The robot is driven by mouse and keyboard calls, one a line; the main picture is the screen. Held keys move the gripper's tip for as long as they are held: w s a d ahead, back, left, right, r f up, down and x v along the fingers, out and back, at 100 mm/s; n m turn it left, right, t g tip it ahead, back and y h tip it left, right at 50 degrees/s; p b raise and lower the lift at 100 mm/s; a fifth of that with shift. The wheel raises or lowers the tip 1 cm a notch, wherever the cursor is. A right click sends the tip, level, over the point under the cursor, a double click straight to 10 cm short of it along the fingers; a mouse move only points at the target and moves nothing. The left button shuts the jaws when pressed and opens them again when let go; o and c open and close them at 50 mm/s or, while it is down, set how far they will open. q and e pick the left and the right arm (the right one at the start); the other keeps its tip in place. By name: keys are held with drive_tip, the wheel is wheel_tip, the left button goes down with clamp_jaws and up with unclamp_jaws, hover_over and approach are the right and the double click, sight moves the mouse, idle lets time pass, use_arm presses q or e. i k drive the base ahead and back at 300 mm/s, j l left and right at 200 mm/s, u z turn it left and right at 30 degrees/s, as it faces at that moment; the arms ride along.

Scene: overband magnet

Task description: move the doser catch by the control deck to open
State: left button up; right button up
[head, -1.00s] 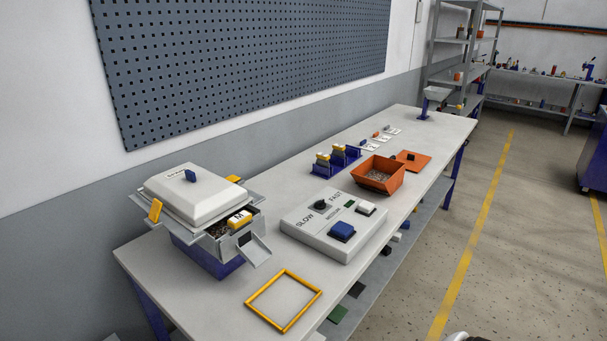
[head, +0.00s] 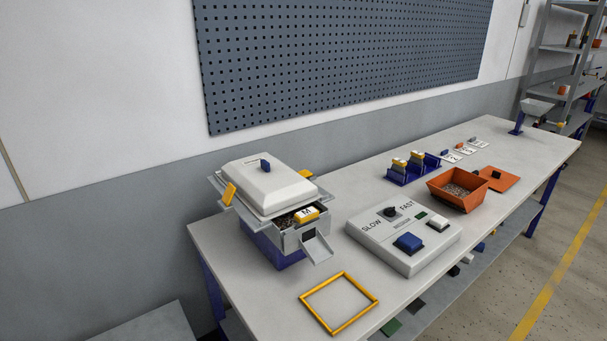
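The doser (head: 272,187) is a box with a white lid and a small blue knob on top, standing on a blue base at the table's left end. One yellow catch (head: 229,193) stands tilted up at its left side. Another yellow catch (head: 306,174) shows at its back right, on the side toward the control deck, partly hidden by the lid. I cannot tell that catch's position clearly. The control deck (head: 376,250) is a light sloped box with a SLOW/FAST knob, a blue button and a white button. Neither of my grippers is in view.
A yellow-topped block marked M (head: 306,214) sits in the doser's front opening above a grey chute (head: 317,248). A yellow square frame (head: 365,286) lies in front. An orange bin (head: 458,203) and a blue rack (head: 397,177) stand behind the deck. The worktable (head: 290,286) has bare room between these.

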sight(305, 173)
drive_tip(key=i+l+u, duration=0.1)
drive_tip(key=l, duration=0.35)
drive_tip(key=i+l+u, duration=0.1)
drive_tip(key=l, duration=0.35)
drive_tip(key=i+l+u, duration=0.1)
drive_tip(key=i+l, duration=0.15)
drive_tip(key=l, duration=0.2)
drive_tip(key=i+l+u, duration=0.1)
drive_tip(key=l, duration=0.35)
drive_tip(key=i+l+u, duration=0.1)
drive_tip(key=l, duration=0.4)
